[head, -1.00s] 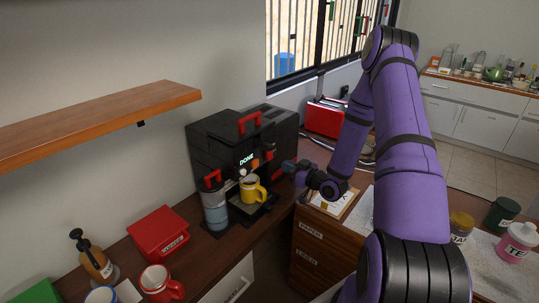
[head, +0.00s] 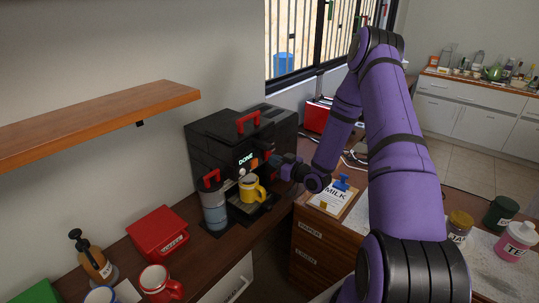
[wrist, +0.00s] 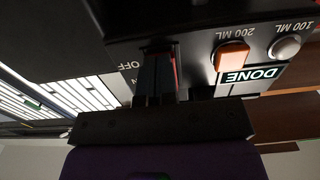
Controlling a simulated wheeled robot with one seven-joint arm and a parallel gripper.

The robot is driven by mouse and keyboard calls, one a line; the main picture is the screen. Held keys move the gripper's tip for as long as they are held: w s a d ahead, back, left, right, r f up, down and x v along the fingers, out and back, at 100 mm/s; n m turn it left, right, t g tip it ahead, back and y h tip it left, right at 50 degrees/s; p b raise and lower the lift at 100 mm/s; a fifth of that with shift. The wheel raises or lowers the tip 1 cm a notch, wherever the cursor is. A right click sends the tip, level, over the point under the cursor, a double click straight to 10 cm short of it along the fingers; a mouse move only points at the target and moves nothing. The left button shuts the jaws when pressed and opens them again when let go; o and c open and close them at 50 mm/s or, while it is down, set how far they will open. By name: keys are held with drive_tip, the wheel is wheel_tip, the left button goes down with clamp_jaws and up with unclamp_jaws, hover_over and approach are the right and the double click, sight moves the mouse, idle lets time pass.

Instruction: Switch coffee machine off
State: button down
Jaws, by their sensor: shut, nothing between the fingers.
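The black coffee machine (head: 205,150) stands on the wooden counter, its display (head: 246,160) reading "DONE". A yellow mug (head: 251,190) stands under its spout. My gripper (head: 273,160) is at the right side of the machine's front. In the wrist view the panel is upside down, with an orange lit button (wrist: 232,56) marked 200 ML and a grey button (wrist: 285,47) marked 100 ML. My gripper (wrist: 157,62) is shut and empty, its fingers at the panel beside the "OFF" label (wrist: 128,66). A red edge (wrist: 178,66) shows behind them; the switch is mostly hidden, so its position and contact cannot be told.
A grey container with a red handle (head: 215,210) stands left of the mug. A red box (head: 158,232) and a red mug (head: 158,281) are further left. A wooden shelf (head: 90,122) juts out above left.

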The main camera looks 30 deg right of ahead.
drive_tip(key=shift+w, duration=0.2)
drive_tip(key=v, duration=1.4)
drive_tip(key=shift+s, duration=0.3)
idle(0.5)
drive_tip(key=w+a+r+n+g+h, duration=0.15)
drive_tip(key=w+r+g+h, duration=0.3)
drive_tip(key=r, duration=0.55)
drive_tip(key=s+a+r+m+g+h, duration=0.2)
drive_tip(key=a+r+g+h, duration=0.1)
drive_tip(key=r, duration=0.9)
drive_tip(key=s+a+r+m+g, duration=0.1)
drive_tip(key=s+a+r, duration=0.3)
drive_tip(key=s, duration=0.4)
drive_tip(key=s+a+r+m+g+y, duration=0.1)
drive_tip(key=s+a+r, duration=0.3)
drive_tip(key=s, duration=0.5)
drive_tip(key=s+a+r+m+g, duration=0.1)
drive_tip(key=s+a+r+g, duration=0.1)
drive_tip(key=s+a+r, duration=0.3)
drive_tip(key=s+a, duration=0.1)
drive_tip(key=s, duration=0.3)
drive_tip(key=shift+a, duration=0.35)
